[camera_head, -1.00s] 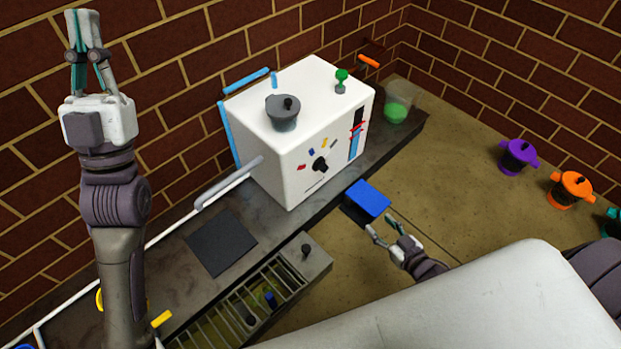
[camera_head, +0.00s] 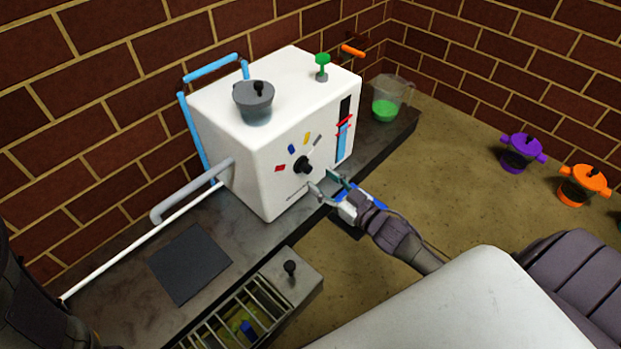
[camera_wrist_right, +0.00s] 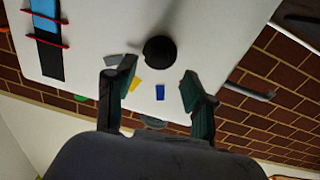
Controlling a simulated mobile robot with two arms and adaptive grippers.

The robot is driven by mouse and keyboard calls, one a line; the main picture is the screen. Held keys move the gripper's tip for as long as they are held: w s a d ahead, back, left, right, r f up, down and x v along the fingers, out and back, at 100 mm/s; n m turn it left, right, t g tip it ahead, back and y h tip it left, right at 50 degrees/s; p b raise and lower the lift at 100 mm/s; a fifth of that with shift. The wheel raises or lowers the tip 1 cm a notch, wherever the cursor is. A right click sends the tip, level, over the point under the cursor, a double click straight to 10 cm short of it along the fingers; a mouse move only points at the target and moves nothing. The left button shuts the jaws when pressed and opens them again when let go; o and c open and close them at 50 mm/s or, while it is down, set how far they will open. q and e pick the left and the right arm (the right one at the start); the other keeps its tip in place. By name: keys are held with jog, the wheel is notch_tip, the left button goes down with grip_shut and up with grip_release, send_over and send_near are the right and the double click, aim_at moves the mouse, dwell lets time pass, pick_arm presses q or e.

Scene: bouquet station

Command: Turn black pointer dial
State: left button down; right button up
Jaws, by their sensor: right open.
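The black pointer dial (camera_head: 302,164) is on the front face of the white box machine (camera_head: 265,171), below an arc of red, blue, yellow and grey marks. In the right wrist view the dial (camera_wrist_right: 159,50) shows just beyond and between the fingertips. My right gripper (camera_head: 324,184) is open and empty, close in front of the machine's face, a little to the right of and below the dial in the head view. It also shows in the wrist view (camera_wrist_right: 158,85), with no contact on the dial visible. My left gripper is out of view.
A grey pot (camera_head: 254,105) and a green knob (camera_head: 322,66) are on the machine's top. A jug of green liquid (camera_head: 387,105) stands right of it. Purple (camera_head: 521,152) and orange (camera_head: 583,185) pots stand far right.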

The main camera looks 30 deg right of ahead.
aim_at(310, 171)
jog(key=b+x, duration=0.2)
jog(key=x, duration=0.3)
grip_shut()
